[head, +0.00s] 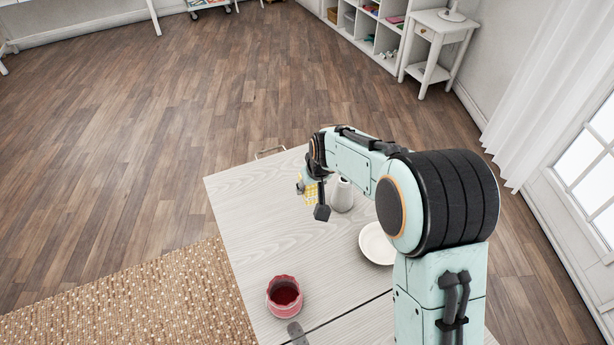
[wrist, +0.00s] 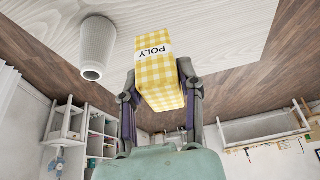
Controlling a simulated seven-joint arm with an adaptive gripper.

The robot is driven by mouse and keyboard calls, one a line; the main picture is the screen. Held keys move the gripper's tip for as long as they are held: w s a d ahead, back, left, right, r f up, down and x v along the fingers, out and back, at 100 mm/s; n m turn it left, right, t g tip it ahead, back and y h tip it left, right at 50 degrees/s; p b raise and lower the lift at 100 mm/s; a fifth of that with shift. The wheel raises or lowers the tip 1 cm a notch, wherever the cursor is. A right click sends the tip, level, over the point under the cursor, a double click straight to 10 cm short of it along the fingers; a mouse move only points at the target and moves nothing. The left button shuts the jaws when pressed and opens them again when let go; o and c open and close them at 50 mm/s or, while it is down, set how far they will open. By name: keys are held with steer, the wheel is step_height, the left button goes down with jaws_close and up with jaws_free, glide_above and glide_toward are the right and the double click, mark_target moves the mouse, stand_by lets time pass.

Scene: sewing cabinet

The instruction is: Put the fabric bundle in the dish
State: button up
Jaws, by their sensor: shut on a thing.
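The fabric bundle (wrist: 158,50) is a yellow and white checked block with a white "POLY" label. In the wrist view it sits between both fingers of my gripper (wrist: 160,85), which is shut on it. In the head view the bundle (head: 310,196) shows partly behind my gripper (head: 316,192), over the far part of the table; its exact height above the top is hard to tell. A round white dish (head: 374,244) lies on the table to the right and nearer, partly hidden by my arm. It looks empty where visible.
A white vase (head: 342,197) stands on the table just right of the bundle, and it also shows in the wrist view (wrist: 97,45). A pink scalloped bowl (head: 283,298) with a dark red inside stands near the front left. The tabletop (head: 290,235) between is clear.

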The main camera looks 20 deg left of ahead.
steer(key=shift+s+d+r, duration=0.25)
steer(key=shift+s+d, duration=0.05)
steer(key=shift+s, duration=0.2)
steer(key=shift+n, duration=0.4)
steer(key=s+d+f+n+g+y, duration=0.1)
steer(key=s+d+f+n+g, duration=0.1)
steer(key=s+d+n, duration=0.35)
steer(key=s+d+r+m, duration=0.1)
steer(key=s+d+m, duration=0.1)
steer(key=s+d, duration=0.55)
steer(key=m+t, duration=0.2)
steer(key=m, duration=0.1)
glide_toward(379, 245)
steer(key=shift+w+a+h, duration=0.15)
steer(key=shift+w+a, duration=0.05)
steer(key=shift+a, duration=0.25)
steer(key=shift+w+a+h, duration=0.15)
steer(key=shift+w+a, duration=0.05)
steer(key=shift+a, duration=0.25)
steer(key=shift+w+f, duration=0.4)
steer(key=shift+f, duration=0.75)
steer(key=shift+w+f, duration=0.15)
steer(key=shift+f, duration=0.8)
steer(key=shift+f, duration=0.15)
